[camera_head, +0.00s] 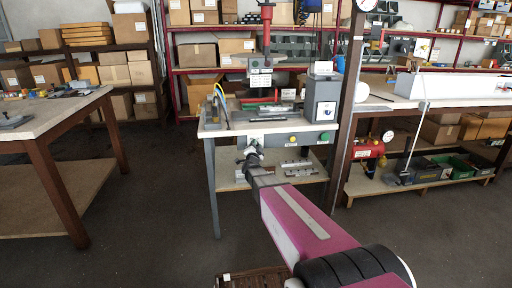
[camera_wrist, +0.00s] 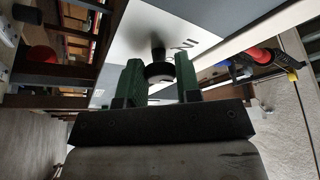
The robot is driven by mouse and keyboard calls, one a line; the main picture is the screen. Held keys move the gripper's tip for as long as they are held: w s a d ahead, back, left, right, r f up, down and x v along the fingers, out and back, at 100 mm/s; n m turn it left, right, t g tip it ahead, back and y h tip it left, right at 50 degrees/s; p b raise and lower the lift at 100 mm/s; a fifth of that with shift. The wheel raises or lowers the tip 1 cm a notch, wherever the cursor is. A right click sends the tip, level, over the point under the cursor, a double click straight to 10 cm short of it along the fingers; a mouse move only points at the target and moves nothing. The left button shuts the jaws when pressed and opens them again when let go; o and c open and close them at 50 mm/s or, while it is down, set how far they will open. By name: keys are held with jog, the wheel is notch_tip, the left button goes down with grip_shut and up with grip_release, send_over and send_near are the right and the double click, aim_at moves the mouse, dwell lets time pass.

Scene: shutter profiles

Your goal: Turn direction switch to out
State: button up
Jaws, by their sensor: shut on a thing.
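The direction switch (camera_wrist: 158,54) is a dark knob on a pale panel (camera_wrist: 122,40) in the wrist view. Letters reading "IN", upside down, show beside it. My gripper (camera_wrist: 160,74) has two green fingers, one on each side of the knob, and is shut on it. In the head view my gripper (camera_head: 250,154) is at the front panel of the machine bench (camera_head: 284,131), below the tabletop's left part. There the arm's end hides the switch. The switch's exact angle cannot be told.
A yellow button (camera_head: 293,139) and a green button (camera_head: 325,136) sit on the panel right of my gripper. A lower shelf (camera_head: 262,181) holds metal profiles. A wooden table (camera_head: 62,126) stands at left, a dark post (camera_head: 347,110) at right. Floor between table and bench is clear.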

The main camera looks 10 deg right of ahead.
jog(key=shift+r+m+g+h, duration=0.15)
jog(key=shift+m+g, duration=0.4)
jog(key=shift+m, duration=0.85)
jog(key=shift+f+m+g+h, duration=0.15)
jog(key=shift+m+g, duration=0.35)
jog(key=shift+m, duration=0.9)
jog(key=shift+r+m+g+h, duration=0.2)
jog(key=shift+m+g, duration=0.35)
jog(key=shift+m, duration=1.15)
jog(key=shift+f, duration=0.1)
jog(key=o, duration=0.9)
jog(key=v, duration=1.1)
